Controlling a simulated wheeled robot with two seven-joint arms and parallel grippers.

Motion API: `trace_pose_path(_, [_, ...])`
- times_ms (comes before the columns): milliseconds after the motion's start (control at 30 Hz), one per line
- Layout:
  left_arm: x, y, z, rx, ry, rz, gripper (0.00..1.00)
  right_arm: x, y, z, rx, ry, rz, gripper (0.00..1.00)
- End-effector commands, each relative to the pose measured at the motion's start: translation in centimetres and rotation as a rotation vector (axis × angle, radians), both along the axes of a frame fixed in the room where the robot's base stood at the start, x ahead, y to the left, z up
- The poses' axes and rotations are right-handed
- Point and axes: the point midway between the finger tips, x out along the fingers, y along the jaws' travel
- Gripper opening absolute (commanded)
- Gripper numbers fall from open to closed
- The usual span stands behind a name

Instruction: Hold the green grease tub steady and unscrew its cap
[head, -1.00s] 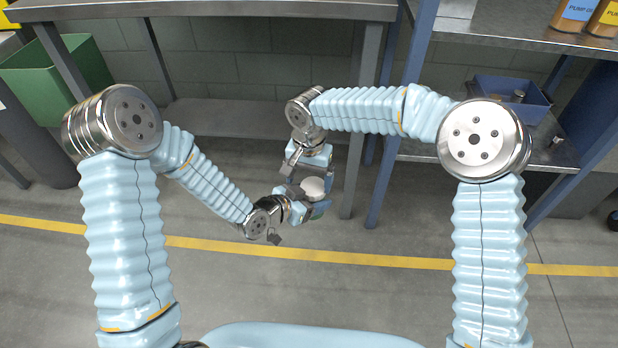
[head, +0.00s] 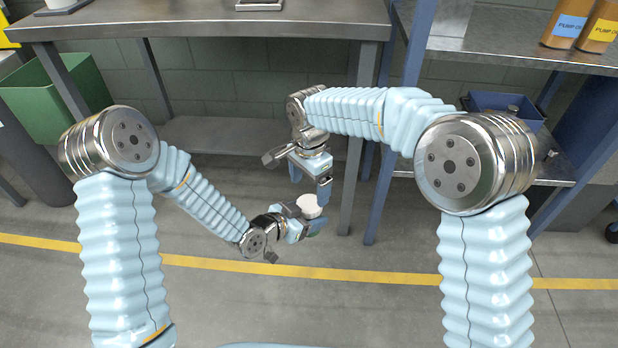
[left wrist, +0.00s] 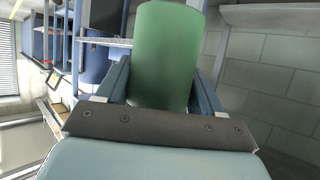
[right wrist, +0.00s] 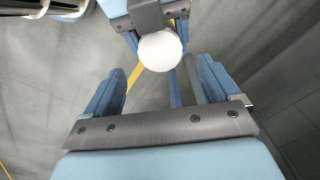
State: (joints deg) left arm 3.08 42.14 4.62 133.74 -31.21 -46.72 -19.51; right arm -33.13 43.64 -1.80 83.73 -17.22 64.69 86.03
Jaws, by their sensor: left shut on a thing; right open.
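My left gripper (head: 308,223) is shut on the green grease tub (left wrist: 167,55), which stands between its fingers in the left wrist view. The tub's round white cap (head: 309,206) faces up on top of it, and in the head view the tub's body is mostly hidden by the gripper. My right gripper (head: 310,182) is open and empty above the cap. In the right wrist view the cap (right wrist: 159,50) lies beyond the two open fingers, apart from them. I cannot tell how far the cap is unscrewed.
A metal workbench (head: 210,22) runs across the back, with one grey leg behind my right gripper. A blue upright (head: 388,170) and shelves (head: 500,45) stand at right, holding a blue bin (head: 505,108). A green bin (head: 58,95) stands at left. The floor in front is clear.

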Motion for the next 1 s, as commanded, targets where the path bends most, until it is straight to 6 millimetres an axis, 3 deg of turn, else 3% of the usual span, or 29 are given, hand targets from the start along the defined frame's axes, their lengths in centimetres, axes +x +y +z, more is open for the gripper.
trace_pose_path(300, [0.0, 0.0, 0.1, 0.000, -0.001, 0.000, 0.00, -0.1, -0.1, -5.0, -0.002, 0.002, 0.003, 0.89])
trace_pose_path(700, [0.0, 0.0, 0.1, 0.000, -0.001, 0.000, 0.00, 0.0, 0.0, -5.9, -0.001, 0.001, 0.004, 0.88])
trace_pose_path(1000, [0.0, 0.0, 0.1, 0.000, -0.001, 0.001, 0.00, 0.0, 0.0, -5.9, -0.001, 0.001, 0.004, 0.42])
